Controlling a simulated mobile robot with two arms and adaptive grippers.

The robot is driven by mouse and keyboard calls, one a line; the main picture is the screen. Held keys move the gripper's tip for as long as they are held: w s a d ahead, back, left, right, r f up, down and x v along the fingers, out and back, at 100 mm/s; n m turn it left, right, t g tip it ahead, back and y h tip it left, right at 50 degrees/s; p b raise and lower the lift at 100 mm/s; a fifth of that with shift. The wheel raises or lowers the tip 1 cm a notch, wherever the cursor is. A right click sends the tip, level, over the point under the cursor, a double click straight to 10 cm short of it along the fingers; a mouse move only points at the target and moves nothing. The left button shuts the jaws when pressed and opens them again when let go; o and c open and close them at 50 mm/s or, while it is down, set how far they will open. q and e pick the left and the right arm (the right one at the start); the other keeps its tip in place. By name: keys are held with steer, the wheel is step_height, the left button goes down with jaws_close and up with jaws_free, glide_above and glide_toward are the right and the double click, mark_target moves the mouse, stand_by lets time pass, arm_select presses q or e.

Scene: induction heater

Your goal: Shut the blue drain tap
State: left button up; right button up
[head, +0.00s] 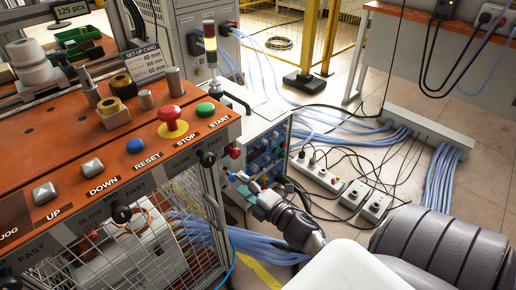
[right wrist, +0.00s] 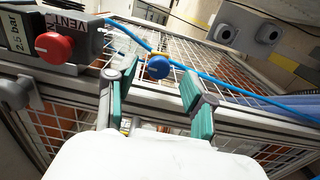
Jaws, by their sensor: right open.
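The blue drain tap (right wrist: 158,67) shows in the right wrist view as a round blue knob with a yellow part behind it, beside the wire-mesh cage. My right gripper (right wrist: 160,72) is open, its two green-padded fingers on either side of the tap in the picture. A gap shows between the tap and each finger; how far ahead the tap lies is hard to judge. In the head view my right gripper (head: 256,196) reaches low toward the side of the machine, and the tap cannot be made out surely there. My left gripper is not in view.
A red knob (right wrist: 54,46) on a VENT-labelled box sits left of the tap. A thin blue hose (right wrist: 225,84) runs past it. The orange button panel (head: 120,170) stands above the mesh cage (head: 190,205). Power strips (head: 318,174) and cables lie on the floor.

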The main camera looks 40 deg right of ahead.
steer(key=s, duration=1)
steer(key=shift+d, duration=0.4)
steer(key=shift+w+r, duration=0.1)
